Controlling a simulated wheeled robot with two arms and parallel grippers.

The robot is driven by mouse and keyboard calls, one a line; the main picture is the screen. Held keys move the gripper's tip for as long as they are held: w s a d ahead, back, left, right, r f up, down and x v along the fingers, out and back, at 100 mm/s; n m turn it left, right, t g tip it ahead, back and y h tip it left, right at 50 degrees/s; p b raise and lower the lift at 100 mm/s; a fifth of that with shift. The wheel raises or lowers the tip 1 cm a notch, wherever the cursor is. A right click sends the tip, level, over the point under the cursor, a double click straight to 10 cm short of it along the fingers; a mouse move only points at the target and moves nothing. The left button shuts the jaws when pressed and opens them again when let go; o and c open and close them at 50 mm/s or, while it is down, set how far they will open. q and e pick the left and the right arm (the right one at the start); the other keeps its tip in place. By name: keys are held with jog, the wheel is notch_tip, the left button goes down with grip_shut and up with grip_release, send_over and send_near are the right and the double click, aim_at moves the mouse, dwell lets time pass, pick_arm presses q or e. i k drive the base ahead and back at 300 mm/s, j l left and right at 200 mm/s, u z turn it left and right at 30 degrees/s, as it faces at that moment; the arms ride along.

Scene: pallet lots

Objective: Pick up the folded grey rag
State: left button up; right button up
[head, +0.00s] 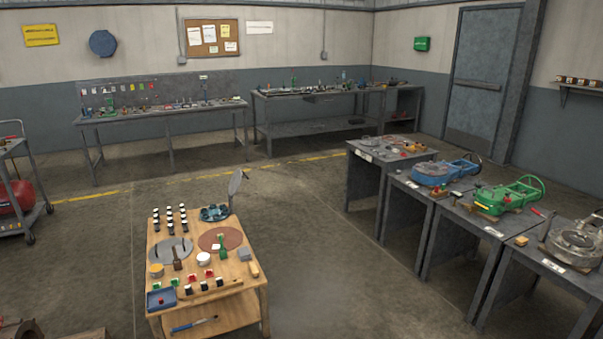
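A small light-grey, block-shaped item (244,255) lies near the right edge of the low wooden table (218,313). It may be the folded grey rag, but it is too small to tell for sure. It lies to the right of a white round lid-like piece (204,258) and below a brown round disc (220,238). Neither of my grippers is in view.
The wooden table also holds a grey disc (160,251), a blue tray (161,308) and several dark jars. Grey benches (495,233) with green and blue machines stand at right. Long workbenches line the back wall. Open concrete floor (310,240) separates table and benches.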

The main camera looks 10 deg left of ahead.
aim_at(244, 254)
jog(key=i+j+u, duration=0.15)
jog(key=i+u, duration=0.8)
jog(key=i+z, duration=0.15)
jog(key=i, duration=0.5)
jog(key=i+j+z, duration=0.15)
jog(key=i, duration=0.55)
jog(key=i+j+z, duration=0.15)
jog(key=i, duration=0.5)
